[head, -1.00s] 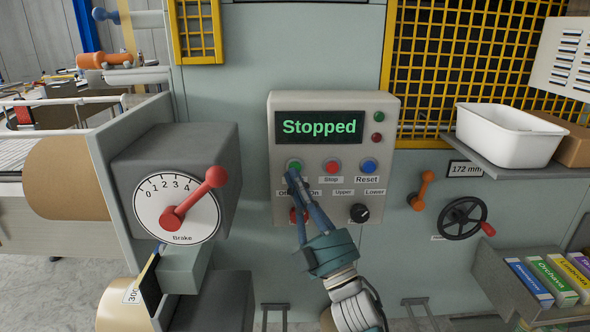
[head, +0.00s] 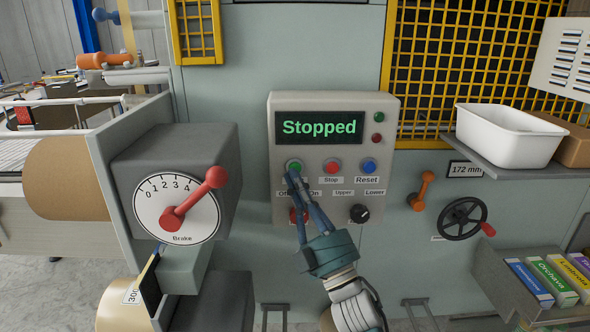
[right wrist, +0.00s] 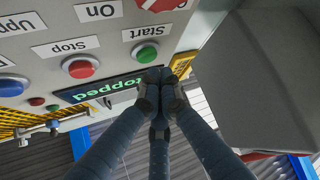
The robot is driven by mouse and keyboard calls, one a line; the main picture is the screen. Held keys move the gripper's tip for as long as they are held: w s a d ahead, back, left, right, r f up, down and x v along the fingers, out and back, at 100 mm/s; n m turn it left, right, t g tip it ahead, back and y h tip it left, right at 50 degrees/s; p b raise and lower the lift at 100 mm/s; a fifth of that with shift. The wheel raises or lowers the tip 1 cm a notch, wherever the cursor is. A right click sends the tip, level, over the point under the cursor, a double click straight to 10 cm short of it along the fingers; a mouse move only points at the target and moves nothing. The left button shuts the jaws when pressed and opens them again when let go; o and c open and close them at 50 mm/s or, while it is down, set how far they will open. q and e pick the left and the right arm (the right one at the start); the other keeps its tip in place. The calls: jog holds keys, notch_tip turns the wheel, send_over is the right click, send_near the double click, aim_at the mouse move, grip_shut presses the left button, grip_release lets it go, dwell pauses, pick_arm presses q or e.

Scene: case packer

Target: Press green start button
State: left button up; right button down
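The control panel (head: 385,105) is a light grey box with a display (head: 319,127) reading "Stopped". The green start button (head: 295,165) is at the left of the button row; in the right wrist view the green button (right wrist: 146,53) shows next to a "Start" label. My right gripper (head: 291,176) has its fingertips just below the green button in the head view. In the right wrist view its fingers (right wrist: 162,78) come together at the tips with nothing between them, close beside the button. Whether they touch it I cannot tell. My left gripper is not in view.
A red stop button (head: 332,167) and a blue reset button (head: 369,166) are to the right. A red knob (head: 299,215) and a black knob (head: 359,213) sit lower. A brake dial with a red lever (head: 200,195) stands left. A white bin (head: 508,140) is on a shelf at right.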

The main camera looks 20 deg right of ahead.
jog(key=shift+w, duration=0.15)
jog(key=shift+w+d, duration=0.15)
jog(key=shift+w, duration=0.15)
jog(key=shift+w+d, duration=0.1)
jog(key=shift+w, duration=0.25)
dwell(0.9)
jog(key=shift+s, duration=0.1)
jog(key=shift+s+a, duration=0.25)
jog(key=shift+s, duration=0.45)
jog(key=shift+s+a+p, duration=0.15)
jog(key=shift+s+a, duration=0.1)
jog(key=shift+s, duration=0.55)
jog(key=shift+s+a+p, duration=0.15)
jog(key=shift+s+a, duration=0.05)
jog(key=shift+s, duration=0.6)
jog(key=shift+s+a+p, duration=0.15)
jog(key=shift+s+a, duration=0.1)
jog(key=shift+s, duration=0.55)
